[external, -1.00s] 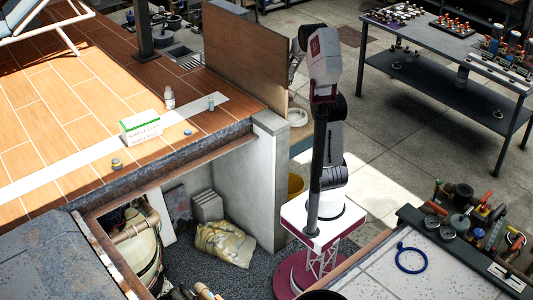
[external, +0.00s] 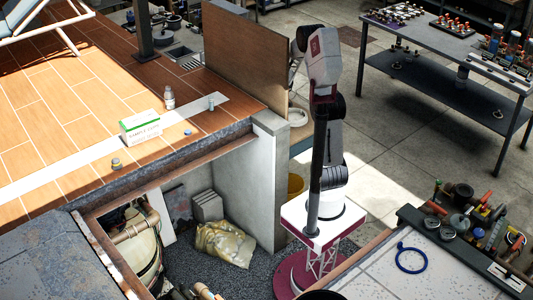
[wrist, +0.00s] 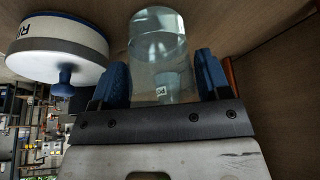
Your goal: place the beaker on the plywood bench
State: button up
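The beaker (wrist: 160,52) is clear glass and shows in the wrist view between the two blue fingers of my gripper (wrist: 163,80). The fingers press close to its two sides, and it seems held. The beaker cannot be made out in the external view, where my gripper is mostly hidden behind my arm and the panel. Brown wood-like surfaces (wrist: 270,60) fill the top and right of the wrist view. I cannot tell whether they belong to the plywood bench or whether the beaker touches them.
A round white container with a blue knob (wrist: 60,45) is close to the left of the beaker. An upright plywood panel (external: 245,62) stands left of my arm. A white box (external: 140,127) and bottle (external: 169,97) are on the tiled deck. A metal table (external: 440,50) stands at right.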

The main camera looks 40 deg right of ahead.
jog(key=shift+r, duration=0.15)
jog(key=v, duration=1.2)
dwell(0.4)
dwell(0.6)
jog(key=shift+r, duration=0.15)
jog(key=s+a+r+m+g, duration=0.1)
jog(key=s+a+r+m, duration=0.15)
jog(key=s+r, duration=0.4)
jog(key=s+a+r+m+g, duration=0.1)
jog(key=s+a+r, duration=0.25)
jog(key=s, duration=0.55)
jog(key=s+a+m+g+h, duration=0.1)
jog(key=s+a+m+g, duration=0.15)
jog(key=s, duration=0.75)
jog(key=s+a+m+g+h, duration=0.1)
jog(key=s+a+g, duration=0.25)
jog(key=s, duration=0.55)
jog(key=s+a+r+t, duration=0.2)
jog(key=a+r+t, duration=0.1)
jog(key=a, duration=0.4)
jog(key=s+a+r+n+t, duration=0.1)
jog(key=s+a+r+t, duration=0.1)
jog(key=a, duration=0.6)
jog(key=shift+a+r+n+t, duration=0.3)
jog(key=shift+r+t, duration=0.3)
jog(key=shift+t, duration=0.1)
